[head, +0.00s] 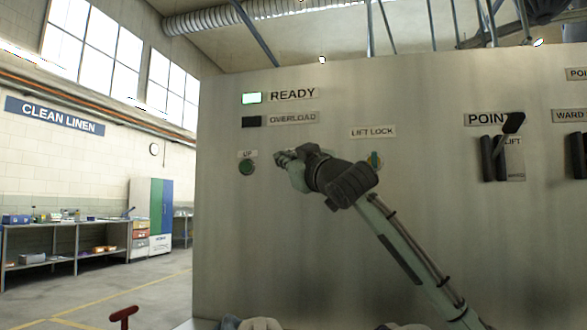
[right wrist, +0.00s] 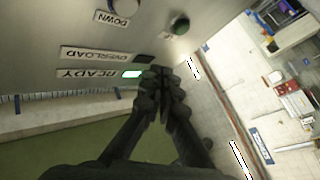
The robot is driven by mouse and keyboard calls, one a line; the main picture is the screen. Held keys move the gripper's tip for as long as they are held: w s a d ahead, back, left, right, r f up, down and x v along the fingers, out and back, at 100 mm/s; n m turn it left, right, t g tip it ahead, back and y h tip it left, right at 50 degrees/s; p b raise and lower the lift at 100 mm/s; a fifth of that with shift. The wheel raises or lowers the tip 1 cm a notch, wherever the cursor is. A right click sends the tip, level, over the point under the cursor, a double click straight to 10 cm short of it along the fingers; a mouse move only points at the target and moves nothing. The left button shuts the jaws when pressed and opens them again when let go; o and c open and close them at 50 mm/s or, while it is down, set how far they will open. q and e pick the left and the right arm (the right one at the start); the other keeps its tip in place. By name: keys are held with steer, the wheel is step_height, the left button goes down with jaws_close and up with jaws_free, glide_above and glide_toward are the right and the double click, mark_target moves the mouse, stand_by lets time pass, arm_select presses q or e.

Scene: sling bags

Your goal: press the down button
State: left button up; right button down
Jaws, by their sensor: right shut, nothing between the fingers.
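My right gripper (head: 281,157) is shut and empty in front of the metal panel (head: 300,220), just right of the green up button (head: 246,167). In the right wrist view its closed fingertips (right wrist: 161,74) point toward the panel, apart from the down button. I cannot tell whether they touch the panel. My left gripper is not in view.
The READY lamp (head: 251,98) is lit green; the OVERLOAD lamp (head: 251,122) is dark. A lift lock switch (head: 375,160) and black levers (head: 494,158) are to the right on the panel. A workbench (head: 75,245) stands at the far left, with open floor before it.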

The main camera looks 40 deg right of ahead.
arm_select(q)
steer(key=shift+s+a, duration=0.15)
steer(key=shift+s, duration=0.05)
arm_select(e)
steer(key=shift+s+a+r, duration=0.1)
steer(key=shift+s, duration=0.05)
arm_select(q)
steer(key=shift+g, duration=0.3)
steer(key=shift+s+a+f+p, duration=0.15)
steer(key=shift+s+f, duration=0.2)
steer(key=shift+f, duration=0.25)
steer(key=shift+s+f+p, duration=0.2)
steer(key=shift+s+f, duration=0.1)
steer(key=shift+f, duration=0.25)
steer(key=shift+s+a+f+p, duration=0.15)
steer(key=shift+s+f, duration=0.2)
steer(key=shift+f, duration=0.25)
arm_select(e)
steer(key=w+d, duration=0.6)
steer(key=shift+d, duration=0.4)
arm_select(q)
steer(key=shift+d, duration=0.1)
arm_select(e)
steer(key=shift+d, duration=0.1)
steer(key=shift+w+d, duration=0.2)
steer(key=shift+d, duration=0.05)
